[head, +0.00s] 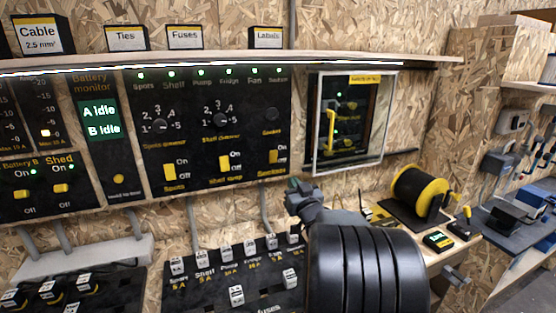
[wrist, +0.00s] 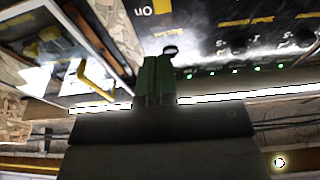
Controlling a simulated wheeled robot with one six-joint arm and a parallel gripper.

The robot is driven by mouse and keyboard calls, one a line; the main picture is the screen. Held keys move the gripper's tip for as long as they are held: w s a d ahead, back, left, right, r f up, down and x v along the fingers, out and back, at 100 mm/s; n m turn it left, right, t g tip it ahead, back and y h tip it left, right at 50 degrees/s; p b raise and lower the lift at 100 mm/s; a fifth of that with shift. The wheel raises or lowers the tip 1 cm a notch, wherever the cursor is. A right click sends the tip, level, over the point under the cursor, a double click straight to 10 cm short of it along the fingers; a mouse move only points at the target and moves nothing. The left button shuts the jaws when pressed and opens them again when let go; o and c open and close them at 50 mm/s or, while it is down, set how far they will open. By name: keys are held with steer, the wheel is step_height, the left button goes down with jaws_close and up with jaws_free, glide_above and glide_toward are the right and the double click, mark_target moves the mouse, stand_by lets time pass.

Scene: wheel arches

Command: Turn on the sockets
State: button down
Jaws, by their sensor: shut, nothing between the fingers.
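The sockets switch (head: 273,156) is a yellow rocker at the right end of the black control panel (head: 196,143), with On above and Off below. I cannot tell which way it is set. My gripper (head: 292,184) is just below the panel's lower right corner, below and a little right of this switch, apart from it in the head view. In the wrist view the green fingers (wrist: 155,70) are shut together and empty, with a small round knob by their tips. A yellow piece by the On lettering shows at that view's top edge, partly cut off.
A clear-fronted case (head: 352,122) with a yellow handle is right of the switch. A fuse board (head: 236,275) is below. A yellow reel (head: 420,190) stands at the right.

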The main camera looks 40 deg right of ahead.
mark_target(275, 154)
steer(key=p+x, duration=0.1)
steer(key=x, duration=1.3)
steer(key=shift+f+p, duration=0.1)
steer(key=shift+p, duration=0.2)
